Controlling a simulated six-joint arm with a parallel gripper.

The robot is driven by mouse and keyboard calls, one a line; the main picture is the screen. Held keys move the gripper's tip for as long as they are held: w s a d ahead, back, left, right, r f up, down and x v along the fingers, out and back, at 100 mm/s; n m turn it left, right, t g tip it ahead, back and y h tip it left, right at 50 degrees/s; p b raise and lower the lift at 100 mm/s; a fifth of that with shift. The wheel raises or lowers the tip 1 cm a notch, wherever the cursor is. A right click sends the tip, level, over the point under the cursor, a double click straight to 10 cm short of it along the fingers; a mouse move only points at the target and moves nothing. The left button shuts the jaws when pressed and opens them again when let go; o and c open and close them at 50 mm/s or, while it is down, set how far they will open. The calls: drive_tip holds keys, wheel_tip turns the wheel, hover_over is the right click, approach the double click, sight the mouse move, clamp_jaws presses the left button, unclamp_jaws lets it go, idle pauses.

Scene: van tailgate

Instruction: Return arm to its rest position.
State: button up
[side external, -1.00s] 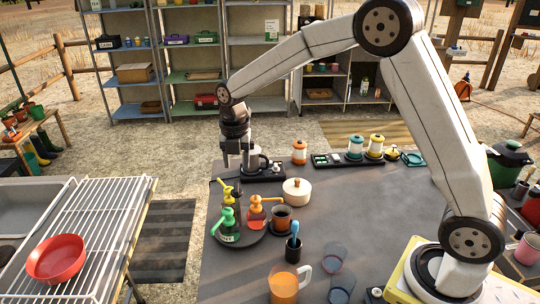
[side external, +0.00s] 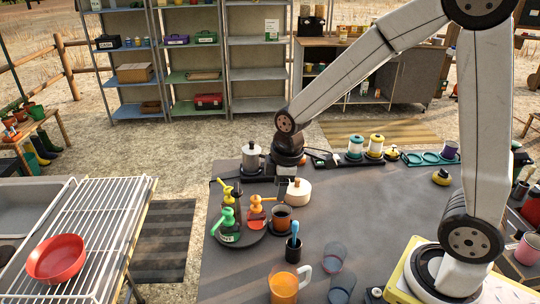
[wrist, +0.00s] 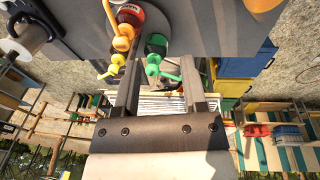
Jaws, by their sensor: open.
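My gripper (side external: 280,190) hangs over the back of the dark table (side external: 240,270), between the silver pot (side external: 252,158) and the cream lidded pot (side external: 297,192). It also shows in the wrist view (wrist: 160,62), with its two fingers apart and nothing held between them. The silver pot stands upright, clear of my gripper. My fingertips are partly lost against the dark table in the side view.
The bottles stand on a round tray (side external: 255,237). A brown-filled mug (side external: 281,218), a cup holding a blue-handled tool (side external: 293,250) and an orange mug (side external: 284,287) stand nearby. Canisters (side external: 356,146) line the back edge. A white rack (side external: 90,240) lies left. The table's right middle is mostly clear.

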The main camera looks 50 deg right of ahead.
drive_tip(key=s+f+m, duration=0.2)
drive_tip(key=s+m, duration=0.6)
drive_tip(key=m, duration=0.1)
drive_tip(key=shift+s+d+t, duration=0.25)
drive_tip(key=shift+s+t, duration=0.05)
drive_tip(key=shift+t, duration=0.1)
